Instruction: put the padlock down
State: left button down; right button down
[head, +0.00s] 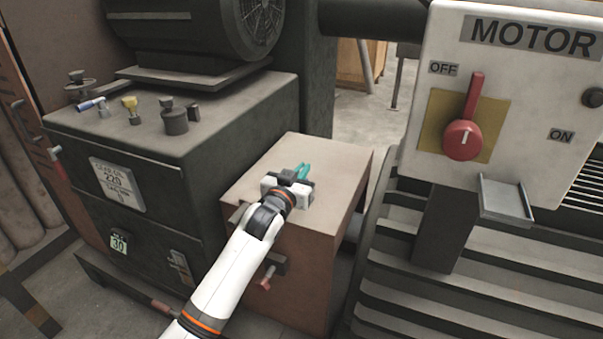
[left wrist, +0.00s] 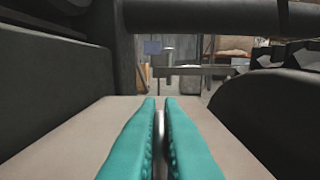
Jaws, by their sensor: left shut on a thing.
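My left gripper (head: 302,171) is over the top of the brown box-shaped stand (head: 325,155), its teal fingers pointing away from me. In the left wrist view the two fingers (left wrist: 160,104) are nearly together, with a thin grey sliver of the padlock (left wrist: 158,128) between them. The fingers hide most of the padlock, and I cannot make it out in the head view. I cannot tell whether it touches the stand's top. My right gripper is not in view.
A dark gearbox (head: 170,160) with small fittings on top stands to the left. A white motor panel (head: 400,170) with a red lever (head: 463,138) and a small grey tray (head: 507,199) is to the right. The stand's top around the gripper is clear.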

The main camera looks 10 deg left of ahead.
pick_arm(q)
jog(key=c, duration=1.6)
grip_release()
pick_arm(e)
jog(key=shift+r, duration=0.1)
